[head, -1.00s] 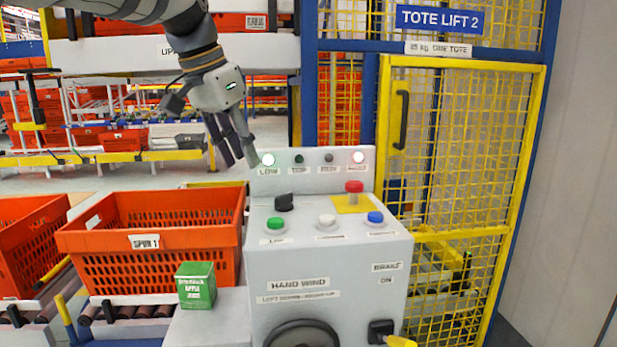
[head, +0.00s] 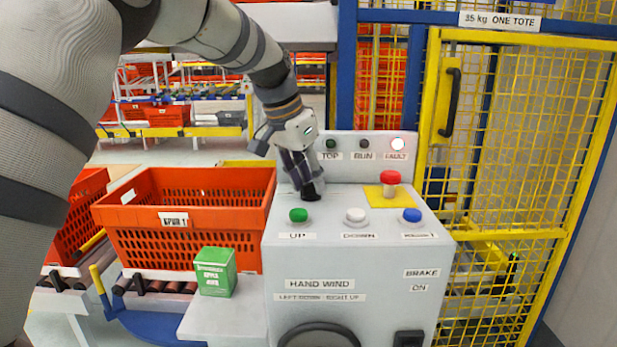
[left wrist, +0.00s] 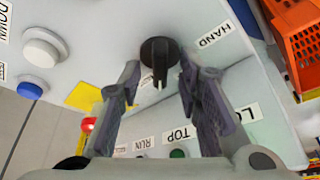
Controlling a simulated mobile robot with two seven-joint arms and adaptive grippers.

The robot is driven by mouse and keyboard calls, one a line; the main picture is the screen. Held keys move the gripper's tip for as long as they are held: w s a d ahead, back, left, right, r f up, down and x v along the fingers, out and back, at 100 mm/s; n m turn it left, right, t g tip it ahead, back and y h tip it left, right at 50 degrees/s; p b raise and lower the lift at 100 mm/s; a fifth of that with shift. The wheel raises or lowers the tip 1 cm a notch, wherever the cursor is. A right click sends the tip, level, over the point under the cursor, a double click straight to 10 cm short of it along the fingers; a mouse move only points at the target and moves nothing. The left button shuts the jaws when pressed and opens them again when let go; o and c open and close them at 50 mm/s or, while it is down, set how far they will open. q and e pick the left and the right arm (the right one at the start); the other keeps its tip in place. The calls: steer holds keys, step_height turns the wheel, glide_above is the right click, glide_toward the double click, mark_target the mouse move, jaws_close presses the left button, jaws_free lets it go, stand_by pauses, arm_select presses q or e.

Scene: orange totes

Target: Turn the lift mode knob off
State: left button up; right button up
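The lift mode knob is a black rotary knob (left wrist: 160,55) on the grey control console (head: 358,260), left of the red button and behind the green one. In the left wrist view its ridge runs down the picture, and a HAND label (left wrist: 215,34) lies to its right. My left gripper (head: 303,188) reaches down to the knob and partly hides it in the head view. In the left wrist view its fingers (left wrist: 159,72) are spread, with the knob between or just beyond the tips. I cannot tell whether they touch it. My right gripper is not in view.
A red mushroom button (head: 390,178), green button (head: 298,215), white button (head: 356,215) and blue button (head: 412,215) sit close by. A lamp panel (head: 350,172) rises behind. An orange tote (head: 190,240) and green box (head: 215,272) stand left. A yellow mesh gate (head: 520,130) is right.

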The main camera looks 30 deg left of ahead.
arm_select(q)
jaws_close()
steer(key=shift+n, duration=0.3)
steer(key=n+y, duration=0.1)
steer(key=n, duration=0.2)
steer(key=shift+d+y, duration=0.1)
steer(key=shift+y, duration=0.2)
steer(key=shift+d+n+y, duration=0.1)
steer(key=shift+n+y, duration=0.7)
steer(key=shift+n, duration=1.7)
jaws_free()
